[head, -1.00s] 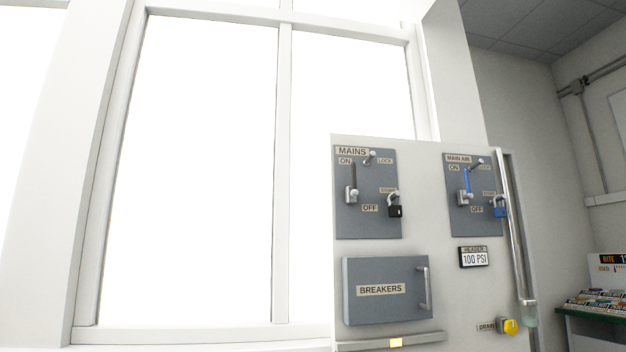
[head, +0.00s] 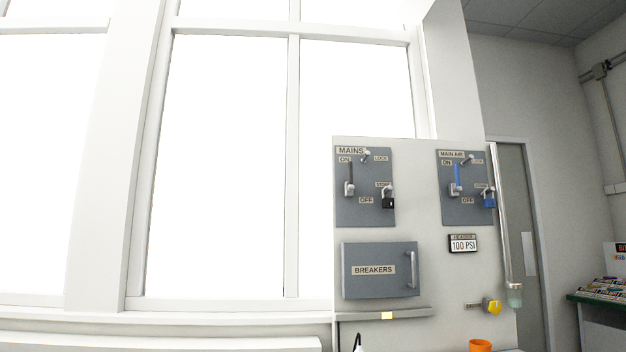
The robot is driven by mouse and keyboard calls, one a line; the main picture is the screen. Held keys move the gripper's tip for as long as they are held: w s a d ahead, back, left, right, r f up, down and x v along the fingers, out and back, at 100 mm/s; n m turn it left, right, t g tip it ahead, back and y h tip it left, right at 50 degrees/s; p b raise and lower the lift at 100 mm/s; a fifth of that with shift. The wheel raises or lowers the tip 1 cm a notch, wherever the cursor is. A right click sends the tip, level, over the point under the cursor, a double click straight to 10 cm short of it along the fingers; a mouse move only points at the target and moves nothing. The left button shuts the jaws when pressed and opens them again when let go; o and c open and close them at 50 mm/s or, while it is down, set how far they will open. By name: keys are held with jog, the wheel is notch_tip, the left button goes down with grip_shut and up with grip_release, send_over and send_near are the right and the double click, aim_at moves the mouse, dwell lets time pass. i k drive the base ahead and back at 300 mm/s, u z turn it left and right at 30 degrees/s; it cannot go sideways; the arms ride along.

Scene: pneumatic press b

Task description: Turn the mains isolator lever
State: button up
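The mains isolator is a grey plate (head: 378,215) labelled MAINS at the upper left of a pale panel in the head view. Its dark lever (head: 351,172) stands upright from a light pivot (head: 349,189), with its end near the ON label (head: 345,160). The OFF label (head: 366,200) is below and right of the pivot. A black padlock (head: 388,202) hangs at the right side of the plate, and a small peg (head: 366,156) is near the LOCK label. My gripper is not in view.
An orange object (head: 480,345) shows at the bottom edge.

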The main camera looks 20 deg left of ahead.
aim_at(351, 186)
jog(key=u, duration=0.75)
jog(key=i, duration=0.5)
